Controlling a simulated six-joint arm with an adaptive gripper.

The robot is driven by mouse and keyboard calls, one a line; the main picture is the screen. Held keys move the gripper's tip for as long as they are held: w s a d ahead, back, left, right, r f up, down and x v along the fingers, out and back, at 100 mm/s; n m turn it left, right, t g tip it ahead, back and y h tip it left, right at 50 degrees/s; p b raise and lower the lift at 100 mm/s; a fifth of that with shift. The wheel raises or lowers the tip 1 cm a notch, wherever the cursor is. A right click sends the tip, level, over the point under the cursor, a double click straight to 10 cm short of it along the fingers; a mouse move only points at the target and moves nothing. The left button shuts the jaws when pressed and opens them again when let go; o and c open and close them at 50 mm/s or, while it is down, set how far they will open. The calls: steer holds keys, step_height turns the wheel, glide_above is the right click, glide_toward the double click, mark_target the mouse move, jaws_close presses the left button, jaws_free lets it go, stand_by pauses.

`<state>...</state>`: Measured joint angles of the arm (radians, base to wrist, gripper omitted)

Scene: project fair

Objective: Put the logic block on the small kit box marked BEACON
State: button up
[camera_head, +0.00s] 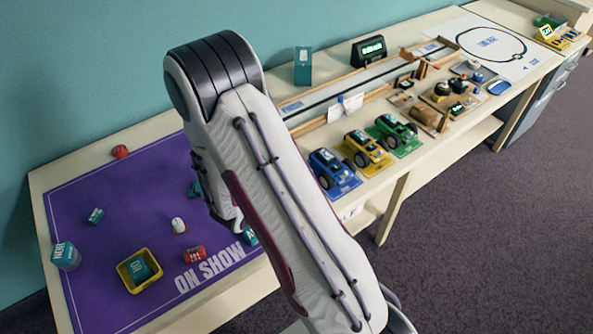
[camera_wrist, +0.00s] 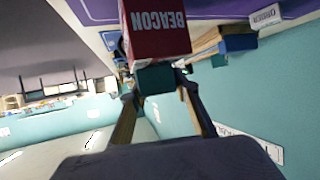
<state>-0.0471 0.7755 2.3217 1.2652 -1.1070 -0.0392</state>
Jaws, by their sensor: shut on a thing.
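In the wrist view, which is upside down, my gripper (camera_wrist: 160,92) is shut on a dark teal block (camera_wrist: 155,78), taken to be the logic block. A red box marked BEACON (camera_wrist: 155,28) shows right beside the block, at its top side. I cannot tell whether block and box touch. In the head view my arm hides most of my gripper. A small red box with white lettering (camera_head: 195,254) lies on the purple mat (camera_head: 90,285) near the ON SHOW lettering; its word is too small to read.
A yellow tray (camera_head: 124,278) holds a teal box. A teal and white box (camera_head: 65,256), a small teal block (camera_head: 96,215), a white item (camera_head: 179,225) and a red item (camera_head: 120,151) stand around the mat. Model cars (camera_head: 367,153) line the bench at right.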

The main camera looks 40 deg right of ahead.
steer(key=shift+f, duration=0.1)
steer(key=o, duration=1.1)
steer(key=shift+r, duration=0.2)
steer(key=shift+v, duration=6)
